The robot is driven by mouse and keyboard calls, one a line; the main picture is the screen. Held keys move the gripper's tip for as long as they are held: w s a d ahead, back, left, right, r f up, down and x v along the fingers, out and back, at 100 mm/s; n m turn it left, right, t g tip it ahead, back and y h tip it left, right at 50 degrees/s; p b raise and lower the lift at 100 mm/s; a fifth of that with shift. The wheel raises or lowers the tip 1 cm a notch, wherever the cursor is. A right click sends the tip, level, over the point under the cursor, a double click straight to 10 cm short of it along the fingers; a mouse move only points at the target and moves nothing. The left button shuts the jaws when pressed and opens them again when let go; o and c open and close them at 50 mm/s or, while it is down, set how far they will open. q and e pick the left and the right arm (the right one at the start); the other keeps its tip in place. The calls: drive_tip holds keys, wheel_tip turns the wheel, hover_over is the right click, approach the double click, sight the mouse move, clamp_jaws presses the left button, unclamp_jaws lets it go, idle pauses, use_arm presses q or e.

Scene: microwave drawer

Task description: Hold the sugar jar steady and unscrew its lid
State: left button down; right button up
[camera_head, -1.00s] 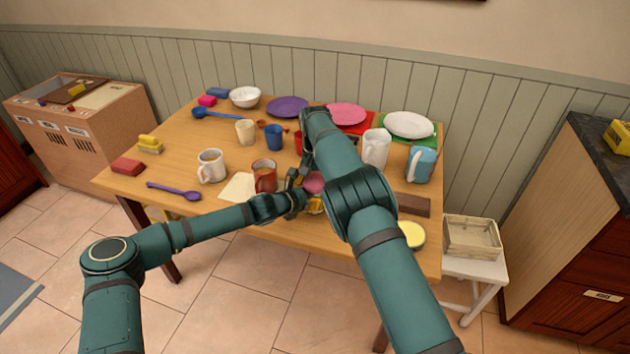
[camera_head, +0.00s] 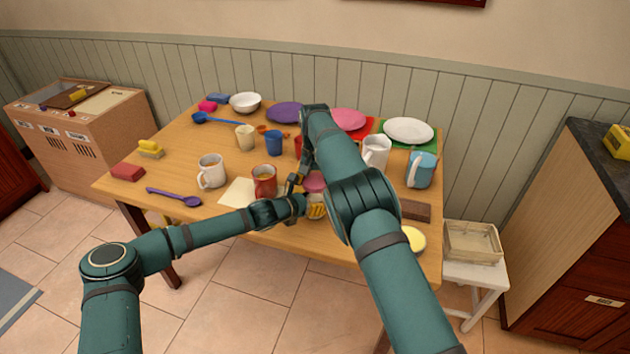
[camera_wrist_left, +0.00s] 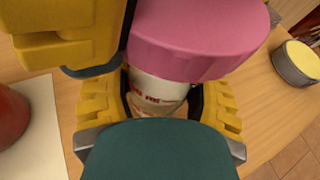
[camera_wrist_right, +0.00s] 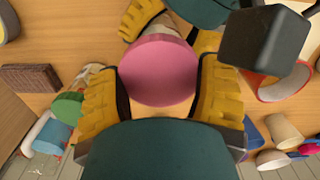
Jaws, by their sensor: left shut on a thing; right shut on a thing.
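The sugar jar has a white body with red lettering (camera_wrist_left: 158,93) and a broad pink lid (camera_wrist_right: 158,72). It stands near the table's front edge, and the lid shows in the head view (camera_head: 315,182), partly behind my right arm. The lid sits on top of the body. My left gripper (camera_wrist_left: 160,102) is shut around the jar body, one yellow finger on each side. My right gripper (camera_wrist_right: 160,80) is shut on the lid's rim from above. Its fingers are mostly hidden by my arm in the head view.
A round yellow-topped tin (camera_head: 413,239) and a brown block (camera_head: 415,210) lie to the right.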

sight(315, 180)
drive_tip(key=shift+r, duration=2)
use_arm(q)
drive_tip(key=shift+c, duration=0.3)
unclamp_jaws()
